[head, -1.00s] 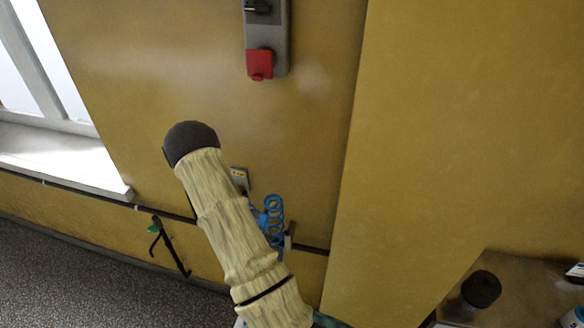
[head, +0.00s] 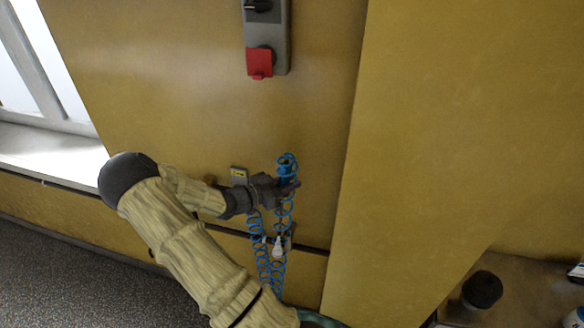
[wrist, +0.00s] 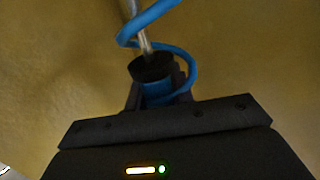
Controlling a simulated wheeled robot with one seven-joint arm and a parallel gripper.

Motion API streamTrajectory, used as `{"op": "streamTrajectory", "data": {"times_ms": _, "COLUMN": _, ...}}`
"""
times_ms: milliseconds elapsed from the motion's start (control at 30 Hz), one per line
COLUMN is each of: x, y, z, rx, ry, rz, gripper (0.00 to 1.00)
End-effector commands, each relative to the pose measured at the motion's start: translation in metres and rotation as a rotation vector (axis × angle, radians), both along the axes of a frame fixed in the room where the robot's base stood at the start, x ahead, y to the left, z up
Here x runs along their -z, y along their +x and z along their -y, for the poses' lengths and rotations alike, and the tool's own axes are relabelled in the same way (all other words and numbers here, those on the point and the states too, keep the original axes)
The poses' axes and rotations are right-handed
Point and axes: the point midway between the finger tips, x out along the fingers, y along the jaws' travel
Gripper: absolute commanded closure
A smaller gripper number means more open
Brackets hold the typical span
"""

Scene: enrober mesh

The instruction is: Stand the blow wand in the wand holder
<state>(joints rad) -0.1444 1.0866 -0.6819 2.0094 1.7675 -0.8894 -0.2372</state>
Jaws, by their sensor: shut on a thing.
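My gripper (head: 287,188) is shut on the blue handle of the blow wand (head: 286,171), in front of the yellow wall panel. In the wrist view the wand's blue grip (wrist: 157,92) sits between the jaws, with a black collar and a thin metal tube beyond it. A blue coiled hose (head: 263,262) hangs below the gripper and loops past the tube in the wrist view. A small grey bracket (head: 290,238), apparently the wand holder, is on the wall below the gripper; I cannot tell its opening. The wand appears apart from it.
A small grey plate with a yellow label (head: 239,175) is left of the gripper. A grey switch box (head: 281,35) with a red part is above. A pale fitting (head: 278,248) hangs by the bracket. A bench with a black knob (head: 482,290) stands at lower right.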

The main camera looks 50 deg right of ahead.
Motion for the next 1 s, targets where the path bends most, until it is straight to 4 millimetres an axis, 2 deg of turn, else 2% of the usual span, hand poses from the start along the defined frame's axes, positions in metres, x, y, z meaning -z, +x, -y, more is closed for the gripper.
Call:
{"op": "streamTrajectory", "data": {"times_ms": 33, "x": -0.017, "y": 0.0, "z": 0.004, "rx": 0.018, "ry": -0.036, "rz": -0.006, "gripper": 1.0}}
{"op": "streamTrajectory", "data": {"times_ms": 100, "x": -0.037, "y": -0.001, "z": 0.009, "rx": 0.03, "ry": -0.073, "rz": -0.02, "gripper": 1.0}}
{"op": "streamTrajectory", "data": {"times_ms": 200, "x": -0.053, "y": -0.002, "z": 0.011, "rx": 0.038, "ry": -0.102, "rz": -0.03, "gripper": 1.0}}
{"op": "streamTrajectory", "data": {"times_ms": 267, "x": -0.056, "y": -0.002, "z": 0.012, "rx": 0.04, "ry": -0.108, "rz": -0.033, "gripper": 1.0}}
{"op": "streamTrajectory", "data": {"times_ms": 667, "x": -0.057, "y": -0.002, "z": 0.012, "rx": 0.039, "ry": -0.106, "rz": -0.033, "gripper": 1.0}}
{"op": "streamTrajectory", "data": {"times_ms": 1000, "x": -0.027, "y": -0.002, "z": 0.011, "rx": 0.039, "ry": -0.107, "rz": -0.034, "gripper": 1.0}}
